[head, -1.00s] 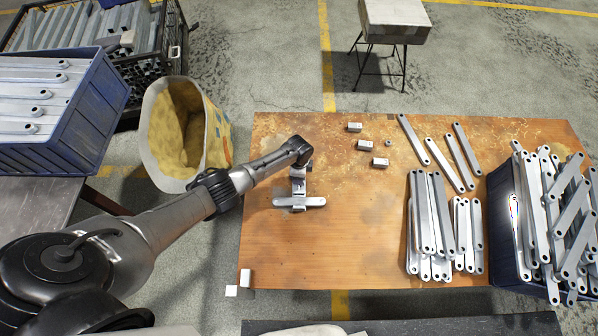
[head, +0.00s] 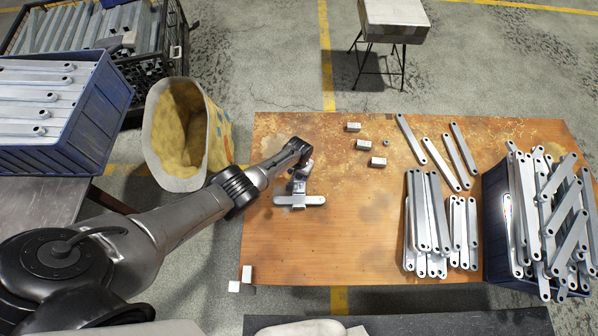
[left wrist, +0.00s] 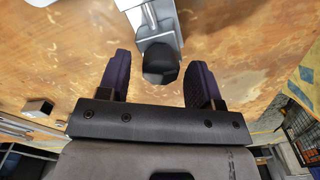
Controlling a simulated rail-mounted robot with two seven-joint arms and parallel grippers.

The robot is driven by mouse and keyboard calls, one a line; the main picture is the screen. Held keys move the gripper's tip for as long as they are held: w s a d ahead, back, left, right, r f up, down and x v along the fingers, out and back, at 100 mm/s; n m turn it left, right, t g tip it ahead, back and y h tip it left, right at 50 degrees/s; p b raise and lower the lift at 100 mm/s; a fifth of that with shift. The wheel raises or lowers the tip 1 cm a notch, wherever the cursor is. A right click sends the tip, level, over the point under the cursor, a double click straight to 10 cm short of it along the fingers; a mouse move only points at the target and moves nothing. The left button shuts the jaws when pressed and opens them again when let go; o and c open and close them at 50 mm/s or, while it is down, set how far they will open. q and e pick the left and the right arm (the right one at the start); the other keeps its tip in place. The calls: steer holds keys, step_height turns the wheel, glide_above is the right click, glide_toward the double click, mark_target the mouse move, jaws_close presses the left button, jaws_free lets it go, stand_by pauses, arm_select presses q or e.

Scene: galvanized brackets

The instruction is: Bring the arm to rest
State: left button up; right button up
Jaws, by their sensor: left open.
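My left arm comes in from the left, and its gripper (head: 299,184) is over the left part of the wooden table (head: 330,240). A flat galvanized bracket (head: 313,201) lies on the table just in front of it. In the left wrist view my left gripper (left wrist: 157,68) is open, its two dark fingers apart. A grey metal piece (left wrist: 160,35) with a dark end shows between and beyond the fingertips. My right gripper is not in view.
Stacked brackets (head: 428,222) and a full blue crate (head: 497,225) stand at the table's right. Small metal blocks (head: 364,145) lie near its far edge. A yellow-lined sack (head: 160,180) and another blue crate (head: 105,120) stand left. The table's front middle is clear.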

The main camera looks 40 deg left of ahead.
arm_select(q)
steer(key=shift+n, duration=0.4)
steer(key=shift+c, duration=0.4)
steer(key=c, duration=0.8)
steer(key=shift+o, duration=0.2)
